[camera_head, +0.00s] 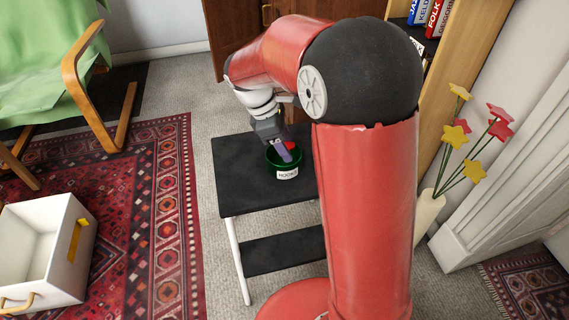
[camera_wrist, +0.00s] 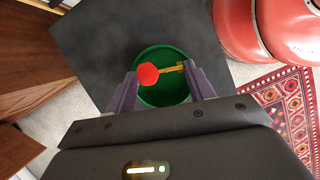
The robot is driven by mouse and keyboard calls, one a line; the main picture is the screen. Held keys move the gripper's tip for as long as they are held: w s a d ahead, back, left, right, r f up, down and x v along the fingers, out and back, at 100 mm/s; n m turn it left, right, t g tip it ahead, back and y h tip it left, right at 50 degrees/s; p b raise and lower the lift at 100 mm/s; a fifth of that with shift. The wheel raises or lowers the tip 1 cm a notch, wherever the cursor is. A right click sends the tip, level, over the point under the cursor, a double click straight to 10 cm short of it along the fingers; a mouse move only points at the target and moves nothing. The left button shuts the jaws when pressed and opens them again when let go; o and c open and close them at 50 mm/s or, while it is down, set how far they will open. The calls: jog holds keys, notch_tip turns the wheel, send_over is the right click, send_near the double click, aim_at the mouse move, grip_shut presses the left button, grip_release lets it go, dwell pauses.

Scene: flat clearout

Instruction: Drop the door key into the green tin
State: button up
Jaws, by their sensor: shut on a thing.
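The door key has a red head (camera_wrist: 148,74) and a brass shaft (camera_wrist: 172,69). My gripper (camera_wrist: 162,84) is shut on the key, which lies across between the two fingers in the wrist view. The green tin (camera_wrist: 163,97) is open at the top and lies behind the key in that view. In the head view the green tin (camera_head: 287,173), with a white label reading "HOOKS", stands on a black step stool (camera_head: 240,192). My gripper (camera_head: 288,153) points down at the tin's mouth there, with a bit of red beside the fingers. The exact height of the key over the rim is unclear.
A white box (camera_head: 70,270) stands on the red rug at the left, near a green-covered chair (camera_head: 75,75). A vase with flowers (camera_head: 430,212) and a bookshelf (camera_head: 450,80) are at the right. The stool top around the tin is clear.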

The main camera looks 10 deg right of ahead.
jog(key=o, duration=1.2)
jog(key=shift+o, duration=0.2)
jog(key=shift+r, duration=0.1)
jog(key=p+v, duration=0.1)
jog(key=v, duration=0.6)
jog(key=shift+r, duration=0.3)
jog(key=shift+a, duration=0.15)
jog(key=s+d+r+m+t+y, duration=0.1)
jog(key=s+m+t, duration=0.1)
jog(key=s+m, duration=0.3)
jog(key=s+d+r+m+t+y, duration=0.1)
jog(key=s+d+m+t+y, duration=0.1)
jog(key=s+m, duration=0.3)
jog(key=s+d+r+m+t+y+p, duration=0.1)
jog(key=s+m, duration=0.4)
jog(key=s, duration=0.6)
jog(key=shift+s+d+r+t, duration=0.15)
jog(key=shift+s+t, duration=0.25)
jog(key=shift+t, duration=0.5)
